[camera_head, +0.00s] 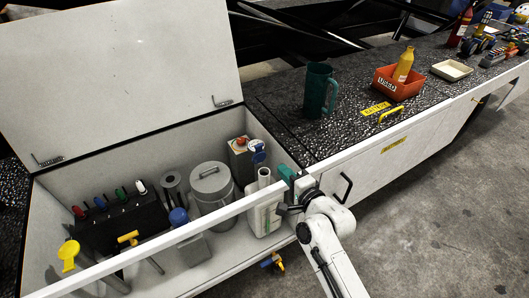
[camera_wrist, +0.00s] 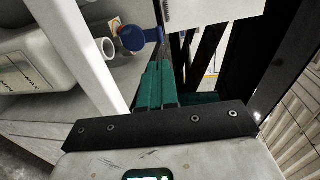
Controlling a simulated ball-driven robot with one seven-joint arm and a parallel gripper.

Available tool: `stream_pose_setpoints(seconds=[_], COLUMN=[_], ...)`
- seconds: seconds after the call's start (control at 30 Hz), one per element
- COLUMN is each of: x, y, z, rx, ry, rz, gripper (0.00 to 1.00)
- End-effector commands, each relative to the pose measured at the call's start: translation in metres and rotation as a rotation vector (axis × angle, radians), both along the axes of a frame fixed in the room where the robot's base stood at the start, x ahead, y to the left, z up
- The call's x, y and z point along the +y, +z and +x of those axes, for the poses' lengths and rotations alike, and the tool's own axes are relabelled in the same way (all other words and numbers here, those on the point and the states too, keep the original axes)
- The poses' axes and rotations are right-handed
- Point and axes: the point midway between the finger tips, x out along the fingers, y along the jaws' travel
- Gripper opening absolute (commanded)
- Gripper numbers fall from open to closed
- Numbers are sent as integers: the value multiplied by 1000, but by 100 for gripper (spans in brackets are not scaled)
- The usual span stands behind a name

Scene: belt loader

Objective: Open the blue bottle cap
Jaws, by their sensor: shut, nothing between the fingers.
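A white bottle (camera_head: 264,215) stands in the open white compartment, just left of my gripper. Its pale round neck (camera_wrist: 106,48) shows an open mouth in the wrist view. A blue cap (camera_head: 257,151) sits beside and above this neck, off the mouth; it also shows in the wrist view (camera_wrist: 140,38). Whether it is joined to the neck cannot be told. My gripper (camera_head: 287,173) has teal fingers, shut and empty, near the compartment's right wall and apart from the cap. The fingers also show in the wrist view (camera_wrist: 161,84). A second blue cap (camera_head: 179,216) sits on a grey bottle (camera_head: 191,246).
The compartment's lid (camera_head: 120,75) stands open. Inside are a grey canister (camera_head: 211,190), a metal can (camera_head: 238,162) and a black rack (camera_head: 115,222). The compartment's front rim (camera_head: 190,229) is close to my arm. A green mug (camera_head: 319,91) and red bin (camera_head: 399,84) stand on the right counter.

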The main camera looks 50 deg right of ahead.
Motion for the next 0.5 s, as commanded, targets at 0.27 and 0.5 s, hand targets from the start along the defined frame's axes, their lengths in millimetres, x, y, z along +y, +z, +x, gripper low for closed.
stream_pose_setpoints(seconds=[0.27, 0.5], x=[-15, -26], y=[-6, -12], z=[54, 93], rx=[2, 1], ry=[1, 1], rz=[-2, -3], gripper=[0, 0])
